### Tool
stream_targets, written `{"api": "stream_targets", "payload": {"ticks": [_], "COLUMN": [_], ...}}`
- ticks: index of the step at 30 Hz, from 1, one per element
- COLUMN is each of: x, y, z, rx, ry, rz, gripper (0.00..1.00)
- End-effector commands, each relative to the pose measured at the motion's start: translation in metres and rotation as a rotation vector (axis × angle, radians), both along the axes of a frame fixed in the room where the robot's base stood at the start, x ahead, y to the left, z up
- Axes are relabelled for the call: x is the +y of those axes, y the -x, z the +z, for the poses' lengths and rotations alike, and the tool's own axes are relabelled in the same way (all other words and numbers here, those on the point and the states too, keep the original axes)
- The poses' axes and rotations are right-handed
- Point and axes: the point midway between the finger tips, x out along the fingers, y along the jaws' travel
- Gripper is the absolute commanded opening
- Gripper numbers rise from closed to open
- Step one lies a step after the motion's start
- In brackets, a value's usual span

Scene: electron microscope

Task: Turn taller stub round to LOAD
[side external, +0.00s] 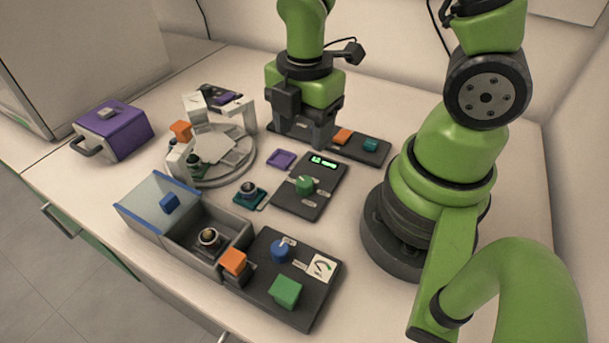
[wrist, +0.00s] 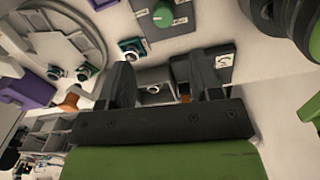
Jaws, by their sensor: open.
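My gripper (side external: 305,140) points down with open, empty jaws at the back of the bench, behind the green-knob panel. In the wrist view its two fingers stand apart (wrist: 152,72). The white round carousel (side external: 240,166) lies to its left, with white upright parts on it. Another stub (side external: 249,187) stands in a teal holder on the bench, and a third (side external: 208,237) is inside the grey open box. I cannot tell which is taller, nor read a LOAD mark.
The panel with a green knob (side external: 304,184) and lit display is right of the carousel. In front is a panel with a blue knob (side external: 280,250), gauge and green block (side external: 285,291). A purple box (side external: 113,130) stands far left. A clear-lidded box (side external: 150,200) adjoins the grey one.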

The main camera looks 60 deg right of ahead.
Motion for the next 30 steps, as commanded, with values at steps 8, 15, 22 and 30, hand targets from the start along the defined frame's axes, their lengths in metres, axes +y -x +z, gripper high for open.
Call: {"api": "stream_targets", "payload": {"ticks": [8,15,22,30], "x": [0.000,0.000,0.000,0.000], "y": [0.003,0.004,0.003,0.002], "z": [-0.021,-0.055,-0.087,-0.106], "rx": [0.029,0.033,0.029,0.025], "ry": [0.004,0.005,0.004,0.004], "rz": [0.083,0.079,0.079,0.078], "gripper": [0.58,0.58,0.58,0.58]}}
